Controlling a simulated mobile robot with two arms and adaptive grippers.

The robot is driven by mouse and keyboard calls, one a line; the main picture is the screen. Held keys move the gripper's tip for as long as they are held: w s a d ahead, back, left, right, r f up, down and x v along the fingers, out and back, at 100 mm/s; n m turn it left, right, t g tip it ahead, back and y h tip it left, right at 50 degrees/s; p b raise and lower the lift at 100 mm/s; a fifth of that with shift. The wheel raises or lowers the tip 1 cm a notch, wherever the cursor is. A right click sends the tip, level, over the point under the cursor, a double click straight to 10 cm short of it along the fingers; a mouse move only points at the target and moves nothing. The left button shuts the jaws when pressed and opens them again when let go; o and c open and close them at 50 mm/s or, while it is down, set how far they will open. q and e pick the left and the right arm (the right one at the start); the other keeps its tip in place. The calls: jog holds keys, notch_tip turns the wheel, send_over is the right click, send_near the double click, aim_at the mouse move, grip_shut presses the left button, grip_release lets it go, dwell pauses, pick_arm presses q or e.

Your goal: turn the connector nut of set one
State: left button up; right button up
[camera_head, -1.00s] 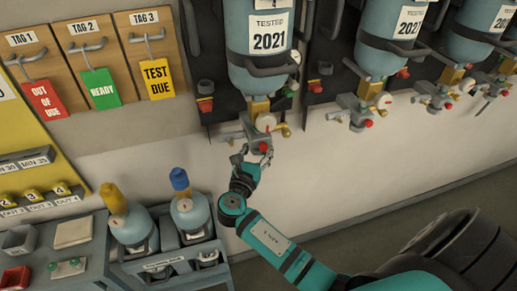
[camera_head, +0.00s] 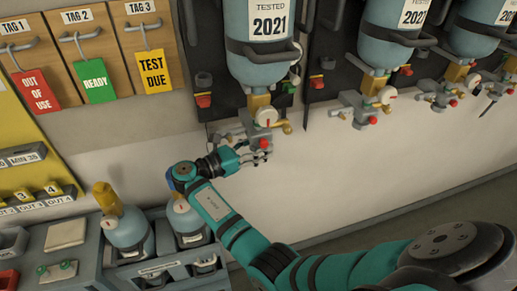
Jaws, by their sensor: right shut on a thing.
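Set one appears to be the upside-down pale blue cylinder (camera_head: 265,70) labelled TESTED 2021, on a dark backplate. Below its neck sit a brass valve, a round white gauge (camera_head: 267,116) and a grey connector block (camera_head: 250,126) with a red knob. My right gripper (camera_head: 259,153) is at the underside of this block, reaching in from the left and below. Its fingers are shut on a part there, seemingly the connector nut. The fingers and block largely hide the nut, so its turn cannot be read. My left gripper is not in view.
Other cylinder sets (camera_head: 388,40) hang to the right with similar connectors. Tag boards (camera_head: 143,37) are at upper left. A grey crate (camera_head: 170,266) with two small blue cylinders stands at lower left, near my right arm. The white wall below the sets is clear.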

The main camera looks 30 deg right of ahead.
jog(key=shift+g, duration=0.3)
jog(key=o, duration=1.2)
